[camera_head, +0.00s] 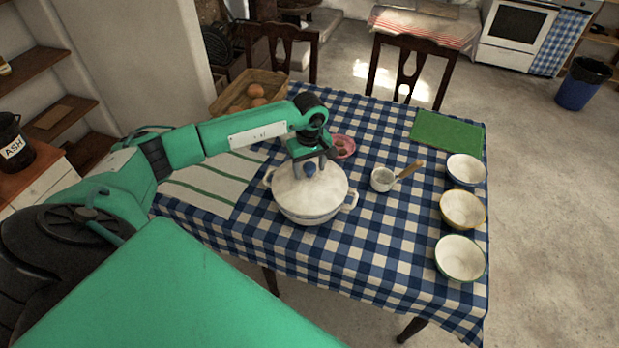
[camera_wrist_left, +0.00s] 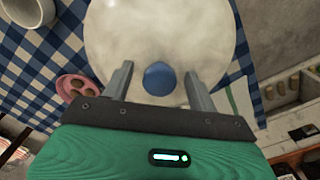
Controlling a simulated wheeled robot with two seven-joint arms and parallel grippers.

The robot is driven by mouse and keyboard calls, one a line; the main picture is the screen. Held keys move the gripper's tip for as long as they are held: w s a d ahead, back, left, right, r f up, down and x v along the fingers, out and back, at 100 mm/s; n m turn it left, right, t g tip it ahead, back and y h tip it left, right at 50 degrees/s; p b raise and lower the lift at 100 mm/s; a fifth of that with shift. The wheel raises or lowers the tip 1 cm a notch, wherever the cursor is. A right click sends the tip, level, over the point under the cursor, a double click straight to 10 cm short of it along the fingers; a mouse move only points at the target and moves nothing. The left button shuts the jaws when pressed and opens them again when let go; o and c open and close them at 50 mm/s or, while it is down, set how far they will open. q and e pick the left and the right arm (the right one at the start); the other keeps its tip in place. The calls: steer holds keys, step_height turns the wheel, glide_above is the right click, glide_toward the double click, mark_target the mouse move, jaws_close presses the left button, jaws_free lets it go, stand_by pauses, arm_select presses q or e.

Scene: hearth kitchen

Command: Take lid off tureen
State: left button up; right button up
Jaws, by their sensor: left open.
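The white tureen (camera_head: 305,212) stands on the checked tablecloth with its white lid (camera_head: 325,188) on top. The lid has a round blue knob (camera_head: 310,170), which also shows in the left wrist view (camera_wrist_left: 159,78). My left gripper (camera_head: 309,162) is directly over the lid. In the left wrist view its two fingers are open, one on each side of the knob, with gaps between them and it. The tureen body is hidden under the lid in the left wrist view. My right gripper is not in view.
A small white pot with a wooden handle (camera_head: 382,180) and a pink dish (camera_head: 343,147) stand near the tureen. Several bowls, one yellow-rimmed (camera_head: 462,210), line the right edge. A basket (camera_head: 222,102) and green mat (camera_head: 446,131) lie farther back. The tablecloth right of the tureen is partly clear.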

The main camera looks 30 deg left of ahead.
arm_select(q)
steer(key=shift+f, duration=0.25)
jaws_close()
steer(key=shift+r, duration=0.2)
